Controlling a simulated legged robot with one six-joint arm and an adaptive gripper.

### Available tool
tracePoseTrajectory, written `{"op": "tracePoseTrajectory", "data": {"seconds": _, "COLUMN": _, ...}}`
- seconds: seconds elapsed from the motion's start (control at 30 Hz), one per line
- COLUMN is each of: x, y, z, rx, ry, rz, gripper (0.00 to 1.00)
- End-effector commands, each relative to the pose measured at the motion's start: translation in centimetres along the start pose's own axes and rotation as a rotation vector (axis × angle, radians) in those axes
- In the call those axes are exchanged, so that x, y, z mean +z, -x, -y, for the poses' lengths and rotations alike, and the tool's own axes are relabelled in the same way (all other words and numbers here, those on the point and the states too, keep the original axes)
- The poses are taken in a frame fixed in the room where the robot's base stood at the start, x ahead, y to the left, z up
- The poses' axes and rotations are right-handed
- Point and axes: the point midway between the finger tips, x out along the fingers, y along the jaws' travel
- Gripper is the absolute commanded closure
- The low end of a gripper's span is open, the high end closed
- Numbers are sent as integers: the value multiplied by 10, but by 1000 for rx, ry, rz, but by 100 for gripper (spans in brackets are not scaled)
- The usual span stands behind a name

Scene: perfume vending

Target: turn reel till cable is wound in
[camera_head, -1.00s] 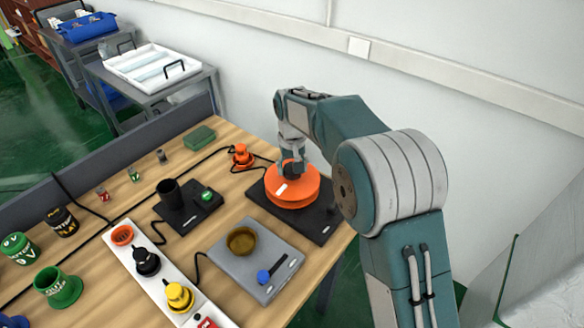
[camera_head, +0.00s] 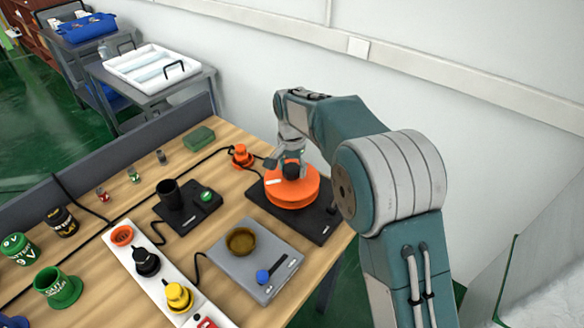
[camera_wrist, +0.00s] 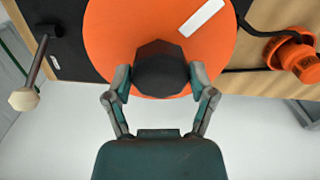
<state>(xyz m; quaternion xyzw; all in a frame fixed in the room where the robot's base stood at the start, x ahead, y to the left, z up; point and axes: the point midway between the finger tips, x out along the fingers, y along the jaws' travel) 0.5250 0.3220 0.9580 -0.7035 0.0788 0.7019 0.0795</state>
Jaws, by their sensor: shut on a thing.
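The orange reel (camera_head: 300,192) lies flat on a dark base plate (camera_head: 262,198) at the right end of the wooden table. It also fills the top of the wrist view (camera_wrist: 115,40), with a white label (camera_wrist: 201,17) on its face. My gripper (camera_head: 288,168) is above the reel. In the wrist view my gripper (camera_wrist: 162,78) has its two fingers closed on the reel's black knob (camera_wrist: 160,65). The orange plug (camera_head: 242,156) stands behind the reel on the left, with a dark cable beside it. The wrist view shows the plug (camera_wrist: 293,58) at the right.
A grey box with a brown bowl (camera_head: 241,241) and a blue-knobbed lever stands in front of the reel. A black stand with a cup (camera_head: 171,194) is to the left. A white strip (camera_head: 125,257) holds coloured plugs. A crank handle (camera_wrist: 30,90) shows at the wrist view's left.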

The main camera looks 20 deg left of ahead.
Motion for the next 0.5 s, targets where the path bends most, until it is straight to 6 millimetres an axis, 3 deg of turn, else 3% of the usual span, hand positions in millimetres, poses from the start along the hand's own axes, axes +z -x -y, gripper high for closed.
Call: {"op": "tracePoseTrajectory", "data": {"seconds": 0.5, "x": 3, "y": -6, "z": 0, "rx": 9, "ry": -488, "rz": 9, "gripper": 89}}
